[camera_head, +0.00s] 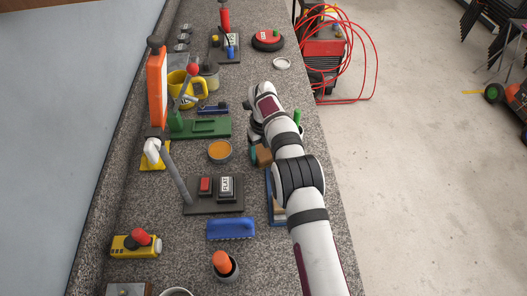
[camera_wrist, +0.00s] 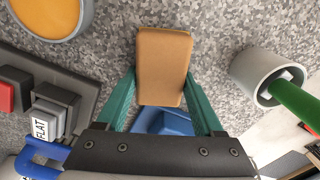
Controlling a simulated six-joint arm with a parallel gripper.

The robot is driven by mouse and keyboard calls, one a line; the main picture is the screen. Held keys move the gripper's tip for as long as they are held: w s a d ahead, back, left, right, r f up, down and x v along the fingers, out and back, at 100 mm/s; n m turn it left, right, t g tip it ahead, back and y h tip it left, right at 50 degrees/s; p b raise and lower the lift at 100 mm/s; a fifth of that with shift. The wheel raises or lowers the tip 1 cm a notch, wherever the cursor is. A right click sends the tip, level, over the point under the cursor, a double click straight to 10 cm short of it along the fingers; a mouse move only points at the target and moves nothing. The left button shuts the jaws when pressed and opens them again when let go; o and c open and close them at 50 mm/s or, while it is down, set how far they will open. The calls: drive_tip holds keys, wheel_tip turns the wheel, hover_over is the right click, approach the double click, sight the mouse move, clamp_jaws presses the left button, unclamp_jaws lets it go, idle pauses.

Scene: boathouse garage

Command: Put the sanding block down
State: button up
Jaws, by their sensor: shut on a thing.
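The sanding block (camera_wrist: 164,62) is a tan, rounded block. In the wrist view it sits between the two teal fingers of my gripper (camera_wrist: 161,88), which is shut on its sides. The head view shows the block (camera_head: 264,157) as a small brown shape left of my arm, partly hidden, with a teal finger of my gripper (camera_head: 254,153) beside it. Grey speckled bench (camera_wrist: 205,25) lies beneath the block; I cannot tell whether the block touches it.
A bowl of orange stuff (camera_head: 219,151) is left of the block. A grey cup with a green handle (camera_wrist: 258,76) stands to its right in the wrist view. A board with red and FLAT buttons (camera_head: 213,208) and a blue brush-like tool (camera_head: 231,229) are nearer. The bench's right edge is close.

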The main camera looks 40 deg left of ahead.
drive_tip(key=o, duration=1.3)
wheel_tip(320, 180, up, 16)
drive_tip(key=shift+f, duration=0.15)
clamp_jaws()
idle(0.4)
drive_tip(key=shift+d, duration=0.1)
idle(0.5)
